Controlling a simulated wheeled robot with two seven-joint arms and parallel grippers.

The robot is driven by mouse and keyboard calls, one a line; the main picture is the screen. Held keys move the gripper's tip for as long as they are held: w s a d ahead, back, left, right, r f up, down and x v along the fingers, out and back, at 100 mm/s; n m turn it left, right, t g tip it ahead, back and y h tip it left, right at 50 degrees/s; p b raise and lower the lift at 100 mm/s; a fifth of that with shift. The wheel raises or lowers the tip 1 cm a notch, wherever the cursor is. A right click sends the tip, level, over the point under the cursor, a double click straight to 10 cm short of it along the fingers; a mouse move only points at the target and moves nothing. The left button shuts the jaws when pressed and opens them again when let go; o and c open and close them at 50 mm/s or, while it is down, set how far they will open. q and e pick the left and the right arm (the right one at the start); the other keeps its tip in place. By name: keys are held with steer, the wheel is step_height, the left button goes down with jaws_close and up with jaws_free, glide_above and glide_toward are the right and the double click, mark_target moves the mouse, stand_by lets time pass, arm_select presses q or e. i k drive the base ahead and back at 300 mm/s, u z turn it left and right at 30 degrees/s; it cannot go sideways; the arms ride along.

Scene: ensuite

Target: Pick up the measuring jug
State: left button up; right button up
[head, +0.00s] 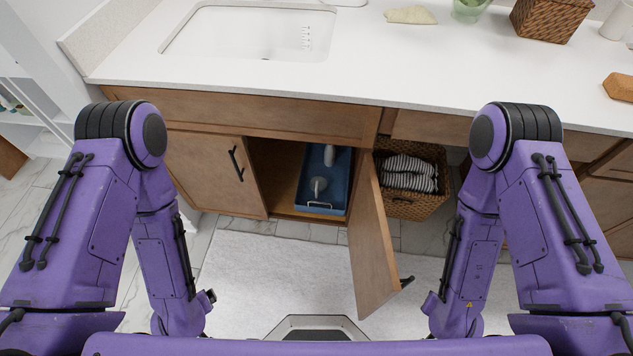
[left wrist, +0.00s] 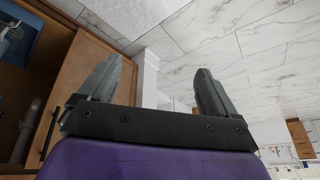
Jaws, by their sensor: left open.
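The measuring jug (head: 306,38) seems to be the clear vessel inside the white sink basin (head: 228,32), at its right side. Only its dark scale marks show clearly; its outline and handle are hard to make out. My left gripper (left wrist: 157,85) is open and empty in the left wrist view. It is low, beside the wooden cabinet front and well away from the sink. My right arm hangs low at the right in the head view, and its gripper fingers do not show.
The cabinet door (head: 372,240) stands open into the room. A blue tray (head: 311,204) with bottles sits inside. A basket (head: 405,206) of striped towels is right of the door. On the white counter (head: 420,70) are a cloth (head: 410,15), green glass (head: 469,10) and woven box (head: 550,18).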

mark_target(319, 174)
steer(key=z, duration=2.15)
steer(key=k, duration=0.75)
steer(key=u, duration=0.8)
steer(key=i, duration=0.55)
steer(key=u, duration=0.05)
